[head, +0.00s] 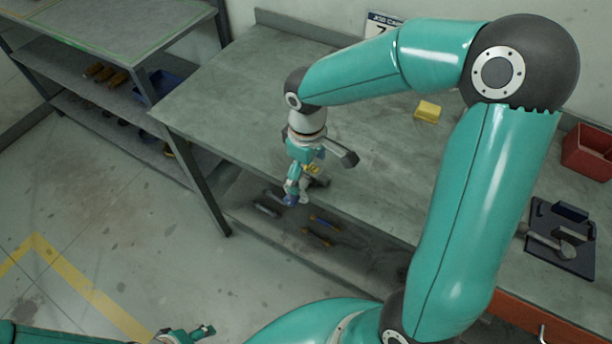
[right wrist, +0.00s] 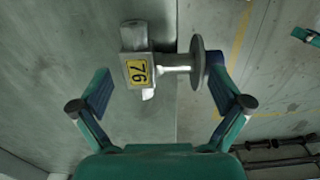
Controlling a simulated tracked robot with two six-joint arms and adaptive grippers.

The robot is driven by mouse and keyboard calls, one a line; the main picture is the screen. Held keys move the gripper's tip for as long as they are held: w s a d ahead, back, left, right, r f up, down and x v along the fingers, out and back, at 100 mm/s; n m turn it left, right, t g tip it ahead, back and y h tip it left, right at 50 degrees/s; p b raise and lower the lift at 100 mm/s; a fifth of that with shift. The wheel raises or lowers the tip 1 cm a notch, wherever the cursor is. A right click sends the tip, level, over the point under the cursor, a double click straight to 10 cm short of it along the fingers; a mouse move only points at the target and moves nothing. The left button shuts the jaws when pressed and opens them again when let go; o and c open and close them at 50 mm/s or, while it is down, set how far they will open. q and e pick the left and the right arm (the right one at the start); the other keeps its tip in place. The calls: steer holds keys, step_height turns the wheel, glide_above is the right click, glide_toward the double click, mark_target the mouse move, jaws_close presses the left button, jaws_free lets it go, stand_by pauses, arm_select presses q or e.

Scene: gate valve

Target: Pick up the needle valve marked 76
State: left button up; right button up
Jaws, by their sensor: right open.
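The needle valve (right wrist: 138,72) has a grey metal body, a yellow tag reading 76 and a stem ending in a round handwheel (right wrist: 197,62). It lies at the bench's front edge, with the handwheel out past the edge. In the head view the right gripper (head: 296,190) partly hides the valve, whose yellow tag (head: 312,169) shows. My left gripper (head: 185,333) is low at the bottom edge, far from the valve; its jaws are unclear.
The grey workbench (head: 235,95) has much clear top on the left. A yellow block (head: 427,111), a red bin (head: 590,152) and a dark tray (head: 565,255) stand farther right. Several tools lie on the lower shelf (head: 340,262). A shelf rack (head: 110,35) stands at left.

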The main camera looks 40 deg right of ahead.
steer(key=shift+f, duration=0.5)
steer(key=shift+c, duration=0.2)
steer(key=c, duration=1.3)
steer(key=shift+r, duration=0.2)
